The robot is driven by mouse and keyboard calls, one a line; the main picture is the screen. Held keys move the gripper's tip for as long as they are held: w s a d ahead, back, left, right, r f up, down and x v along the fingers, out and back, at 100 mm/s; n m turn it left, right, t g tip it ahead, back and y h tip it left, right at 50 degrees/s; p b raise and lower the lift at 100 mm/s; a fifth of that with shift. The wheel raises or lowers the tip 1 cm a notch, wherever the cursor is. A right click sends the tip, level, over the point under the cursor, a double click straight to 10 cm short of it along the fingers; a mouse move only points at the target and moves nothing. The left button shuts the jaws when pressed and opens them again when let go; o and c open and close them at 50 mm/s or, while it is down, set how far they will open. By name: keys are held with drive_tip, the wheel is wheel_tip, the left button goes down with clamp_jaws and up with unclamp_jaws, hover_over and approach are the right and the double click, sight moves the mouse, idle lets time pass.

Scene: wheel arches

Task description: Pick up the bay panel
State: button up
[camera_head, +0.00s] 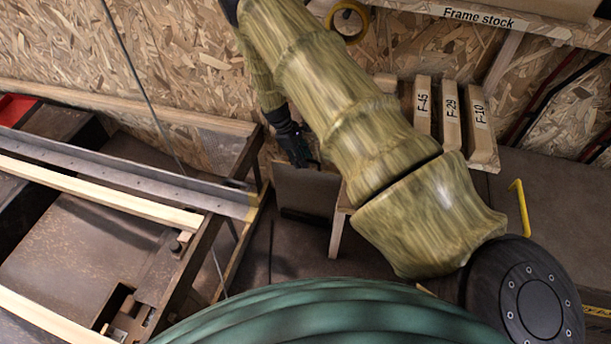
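A flat grey-brown panel (306,190), which looks like the bay panel, stands roughly upright in the middle of the view, between the metal frame and a pale wooden leg. My gripper (308,163) is at the panel's top edge, pointing down. Its dark fingers are small and partly merge with the dark background. I cannot tell whether they are around the panel's edge or just beside it, or whether they are open or shut. My arm in its olive sleeve crosses the view and hides what is behind it. The panel's lower part is in shadow.
A metal frame with pale wooden slats (95,192) fills the left. Wooden pieces (452,115) marked F-45, F-29 and F-10 stand at the right below the "Frame stock" label (478,17). A tape roll (348,20) hangs above. A yellow handle (520,207) stands at the right.

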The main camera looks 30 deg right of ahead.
drive_tip(key=x, duration=0.2)
drive_tip(key=b+x, duration=0.1)
drive_tip(key=x, duration=0.2)
drive_tip(key=shift+a+f, duration=0.1)
drive_tip(key=shift+a, duration=0.15)
clamp_jaws()
